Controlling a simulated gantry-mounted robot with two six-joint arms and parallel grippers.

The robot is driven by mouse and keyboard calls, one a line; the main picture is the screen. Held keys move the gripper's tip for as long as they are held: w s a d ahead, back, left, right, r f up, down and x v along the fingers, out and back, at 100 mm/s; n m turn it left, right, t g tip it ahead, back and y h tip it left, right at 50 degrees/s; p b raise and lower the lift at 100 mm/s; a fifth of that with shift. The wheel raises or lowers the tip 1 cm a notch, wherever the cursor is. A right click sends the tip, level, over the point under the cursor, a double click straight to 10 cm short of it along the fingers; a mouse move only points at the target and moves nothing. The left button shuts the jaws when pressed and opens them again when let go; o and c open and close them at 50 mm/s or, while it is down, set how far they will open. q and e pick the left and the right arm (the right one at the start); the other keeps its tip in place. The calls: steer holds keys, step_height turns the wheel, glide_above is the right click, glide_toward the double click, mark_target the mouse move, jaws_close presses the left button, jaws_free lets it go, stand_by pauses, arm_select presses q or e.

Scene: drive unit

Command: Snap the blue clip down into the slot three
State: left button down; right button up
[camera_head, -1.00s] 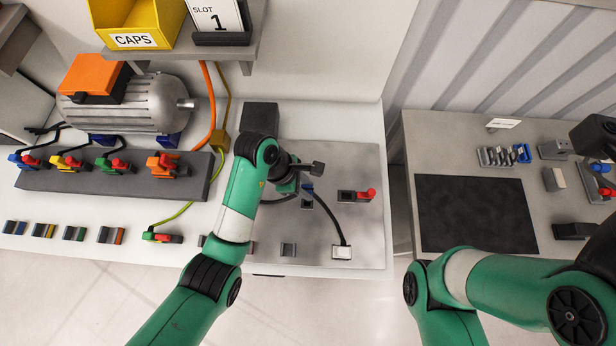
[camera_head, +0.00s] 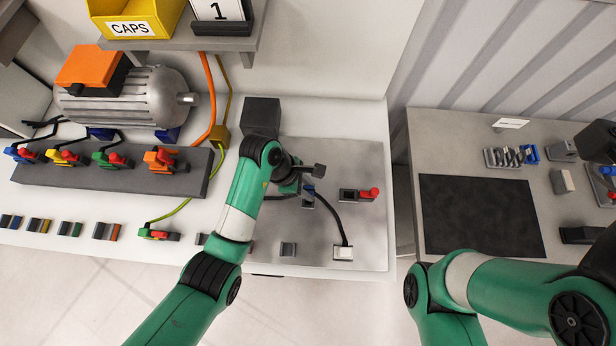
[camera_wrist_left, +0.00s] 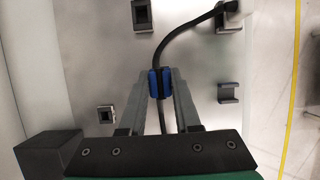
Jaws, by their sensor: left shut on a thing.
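My left gripper (camera_head: 307,187) is over the grey panel (camera_head: 362,228), shut on the blue clip (camera_head: 309,189). In the left wrist view the clip (camera_wrist_left: 160,83) sits between the fingertips, with a black cable (camera_wrist_left: 177,45) running through it. The cable (camera_head: 336,222) leads to a white-ended plug (camera_head: 343,253) at the panel's front. A dark slot fitting (camera_head: 307,203) lies just in front of the clip in the head view; I cannot tell if they touch. No slot number is readable on the panel.
A small grey holder (camera_head: 288,249) is near the front. A dark block (camera_head: 262,115) stands behind the panel. The motor (camera_head: 130,97) and connector strip (camera_head: 110,172) fill the left. A black mat (camera_head: 480,216) lies right.

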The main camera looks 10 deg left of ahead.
arm_select(q)
steer(key=shift+f+b, duration=0.75)
steer(key=shift+f, duration=0.8)
steer(key=shift+f, duration=0.1)
steer(key=shift+f+b, duration=0.95)
steer(key=shift+f, duration=0.35)
steer(key=shift+p, duration=0.65)
steer(key=shift+f, duration=0.2)
steer(key=shift+f+b, duration=1.1)
steer(key=shift+f, duration=0.1)
